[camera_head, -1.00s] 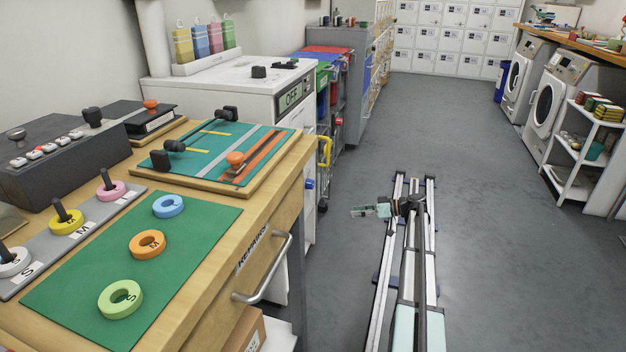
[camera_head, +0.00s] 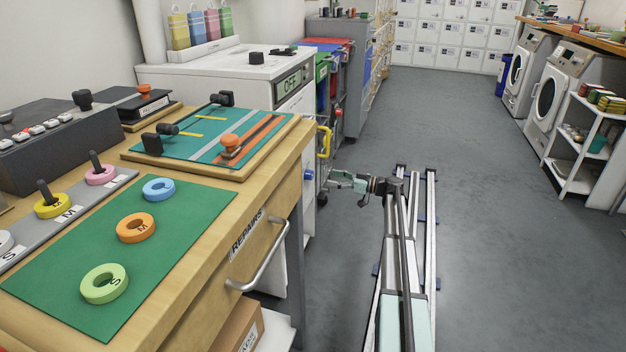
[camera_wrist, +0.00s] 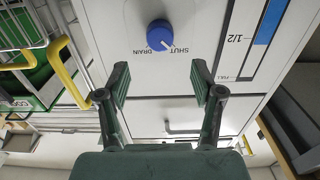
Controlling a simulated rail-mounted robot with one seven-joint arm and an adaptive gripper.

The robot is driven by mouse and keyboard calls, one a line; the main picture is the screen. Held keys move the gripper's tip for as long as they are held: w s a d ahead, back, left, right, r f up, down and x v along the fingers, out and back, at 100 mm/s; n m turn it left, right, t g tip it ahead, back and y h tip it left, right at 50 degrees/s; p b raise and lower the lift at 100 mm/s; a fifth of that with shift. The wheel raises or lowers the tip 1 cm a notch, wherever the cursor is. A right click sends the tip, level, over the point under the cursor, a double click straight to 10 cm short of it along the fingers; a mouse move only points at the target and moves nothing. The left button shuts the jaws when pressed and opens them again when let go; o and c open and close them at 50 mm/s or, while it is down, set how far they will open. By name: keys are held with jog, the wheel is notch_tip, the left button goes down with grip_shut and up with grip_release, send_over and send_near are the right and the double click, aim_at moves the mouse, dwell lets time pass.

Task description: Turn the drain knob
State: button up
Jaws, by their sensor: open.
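The drain knob (camera_wrist: 160,35) is round and blue, on the white front panel of a machine, beside the printed words DRAIN and SHUT in the wrist view. A small white mark on its rim lies on the side of SHUT. In the head view the knob (camera_head: 308,174) shows as a small blue spot on the machine's side. My gripper (camera_wrist: 160,72) is open and empty, its two fingers spread in front of the panel and apart from the knob. In the head view my gripper (camera_head: 333,180) is just right of the machine.
A level gauge (camera_wrist: 262,38) marked 1/2 and FULL is beside the knob. A yellow-handled wire cart (camera_head: 325,142) stands close behind my gripper. The workbench (camera_head: 190,265) with its metal drawer handle (camera_head: 262,262) is at front left.

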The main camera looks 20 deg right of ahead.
aim_at(313, 175)
jog(key=b+x, duration=0.2)
jog(key=x, duration=0.7)
jog(key=shift+d, duration=0.1)
jog(key=c, duration=1.2)
